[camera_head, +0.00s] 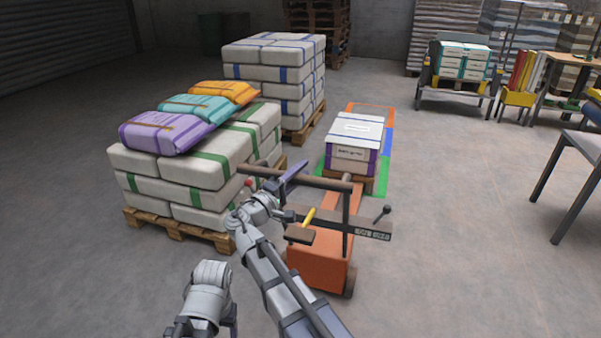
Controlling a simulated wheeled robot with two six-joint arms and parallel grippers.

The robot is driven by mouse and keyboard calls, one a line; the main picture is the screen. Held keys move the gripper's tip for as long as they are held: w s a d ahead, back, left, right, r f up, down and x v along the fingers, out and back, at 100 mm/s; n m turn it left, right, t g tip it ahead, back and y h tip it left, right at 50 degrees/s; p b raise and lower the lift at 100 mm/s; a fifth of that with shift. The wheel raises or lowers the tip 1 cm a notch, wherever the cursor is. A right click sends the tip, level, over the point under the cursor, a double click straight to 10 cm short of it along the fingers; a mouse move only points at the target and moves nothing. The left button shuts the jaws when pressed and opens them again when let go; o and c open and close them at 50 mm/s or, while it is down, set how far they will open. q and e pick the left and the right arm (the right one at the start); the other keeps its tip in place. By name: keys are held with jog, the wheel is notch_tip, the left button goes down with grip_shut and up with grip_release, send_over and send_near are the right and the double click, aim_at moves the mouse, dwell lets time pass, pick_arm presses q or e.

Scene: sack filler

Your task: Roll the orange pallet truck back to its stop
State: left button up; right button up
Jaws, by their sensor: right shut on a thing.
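The orange pallet truck (322,264) stands in the middle with its body toward me and its dark handle bar (325,184) raised on posts. Its orange neck runs away from me to a small wooden pallet (349,182) carrying a white block with purple straps (354,143). My right gripper (291,177) is shut on the left part of the handle bar; the fingertips are partly hidden. Of my left arm only a grey link shows at the bottom, and its gripper is not visible. I cannot tell which thing is the stop.
Coloured floor lines (387,142) surround the load. A pallet of green-strapped sacks (190,190) stands close on the left, with a blue-strapped stack (272,68) behind. A dark table (583,150) stands right. Floor right of the truck is clear.

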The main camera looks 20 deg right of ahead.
aim_at(297, 181)
grip_shut()
dwell(0.8)
jog(key=s+a, duration=0.1)
jog(key=s, duration=0.1)
jog(key=s+a, duration=0.1)
jog(key=s, duration=0.1)
jog(key=shift+a+f, duration=0.1)
jog(key=shift+a, duration=0.2)
jog(key=shift+w+d, duration=0.1)
jog(key=o, duration=0.9)
grip_release()
jog(key=shift+c, duration=0.2)
